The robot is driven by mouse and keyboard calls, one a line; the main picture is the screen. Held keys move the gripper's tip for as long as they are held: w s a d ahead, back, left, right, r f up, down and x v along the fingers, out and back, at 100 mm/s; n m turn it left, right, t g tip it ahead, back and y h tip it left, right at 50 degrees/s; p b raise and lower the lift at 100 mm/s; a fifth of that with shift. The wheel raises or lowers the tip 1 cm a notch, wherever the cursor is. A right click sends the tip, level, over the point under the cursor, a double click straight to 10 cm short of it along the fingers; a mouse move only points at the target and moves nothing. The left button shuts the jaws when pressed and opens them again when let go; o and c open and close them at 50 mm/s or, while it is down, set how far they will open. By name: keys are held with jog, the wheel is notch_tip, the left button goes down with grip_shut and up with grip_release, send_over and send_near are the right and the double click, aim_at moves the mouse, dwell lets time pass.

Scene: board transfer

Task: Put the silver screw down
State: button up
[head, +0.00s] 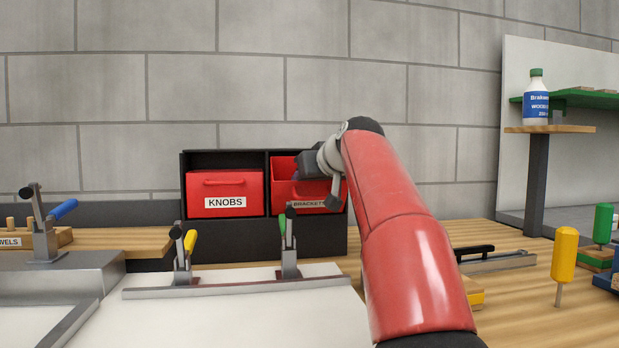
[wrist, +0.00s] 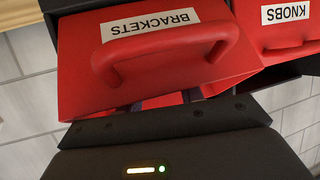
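No silver screw can be made out in either view. My gripper (head: 312,164) is at the BRACKETS drawer in the head view, partly hidden behind my wrist and red arm. In the wrist view its dark body (wrist: 175,150) fills the bottom, close to the drawer's handle side. The fingertips are not visible, so I cannot tell whether they are open or hold anything. The red BRACKETS drawer (head: 283,192) looks pulled out, with its handle and label upside down in the wrist view (wrist: 85,75).
The red KNOBS drawer (head: 225,204) sits left in the black cabinet (head: 265,237). Clamps with yellow (head: 190,241) and green (head: 289,222) handles stand before it. A bottle (head: 536,102) is on a right-hand shelf; a yellow-handled tool (head: 564,254) stands on the bench.

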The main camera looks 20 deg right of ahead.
jog(key=shift+w+f, duration=0.15)
jog(key=shift+f, duration=0.1)
jog(key=shift+r, duration=0.2)
jog(key=shift+w+r+p, duration=0.1)
jog(key=shift+r+p, duration=0.4)
jog(key=shift+p, duration=0.2)
jog(key=b+v, duration=0.1)
jog(key=v, duration=1.1)
